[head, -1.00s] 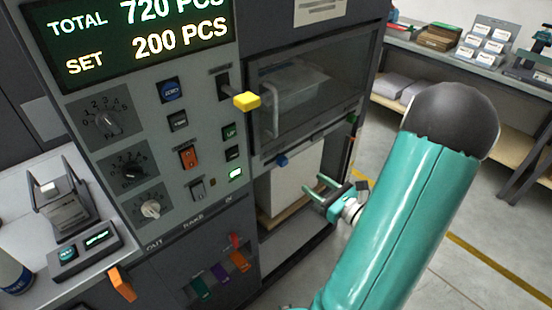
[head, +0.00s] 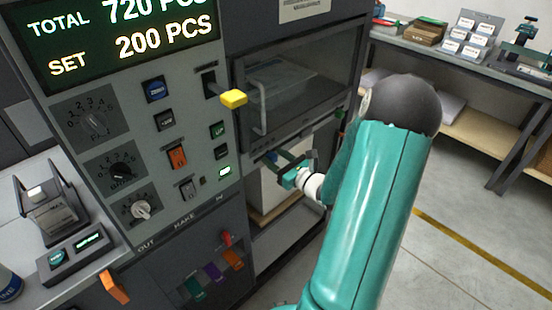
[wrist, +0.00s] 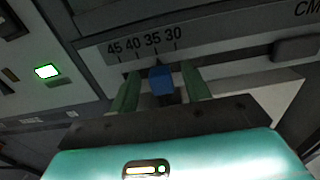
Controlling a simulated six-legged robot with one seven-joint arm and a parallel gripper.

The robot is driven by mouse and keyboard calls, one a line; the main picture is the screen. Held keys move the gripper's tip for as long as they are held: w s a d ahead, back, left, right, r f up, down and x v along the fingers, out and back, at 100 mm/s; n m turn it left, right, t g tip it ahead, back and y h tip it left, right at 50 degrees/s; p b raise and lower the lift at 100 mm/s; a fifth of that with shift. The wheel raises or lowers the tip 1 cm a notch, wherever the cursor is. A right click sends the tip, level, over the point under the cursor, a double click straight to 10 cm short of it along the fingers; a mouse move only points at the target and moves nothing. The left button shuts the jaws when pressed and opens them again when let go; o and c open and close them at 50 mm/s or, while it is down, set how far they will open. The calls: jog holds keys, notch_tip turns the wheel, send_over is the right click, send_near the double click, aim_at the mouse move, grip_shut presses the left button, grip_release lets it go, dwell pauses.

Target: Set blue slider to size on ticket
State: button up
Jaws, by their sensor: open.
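The blue slider (wrist: 161,80) sits on a scale marked 45, 40, 35, 30 on the machine front. In the wrist view it stands under the 35 to 30 stretch, seemingly nearer 35; the exact reading is hard to tell. My gripper (wrist: 161,88) is open, with one green finger on each side of the slider and a gap visible at each. In the head view my gripper (head: 282,160) is at the machine below the glass door, largely covering the slider. I cannot make out a ticket with a size.
The glass door (head: 300,90) is above my gripper, with a yellow-ended lever (head: 233,98) to its left. The control panel (head: 140,140) has knobs and switches. Small coloured levers (head: 212,271) are low on the front. Open floor (head: 450,240) lies to the right.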

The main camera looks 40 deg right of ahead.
aim_at(275, 147)
jog(key=shift+w, duration=0.2)
grip_shut()
jog(key=shift+d+r, duration=0.1)
jog(key=shift+d, duration=1.4)
grip_release()
jog(key=shift+w+d, duration=0.1)
jog(key=s, duration=1.4)
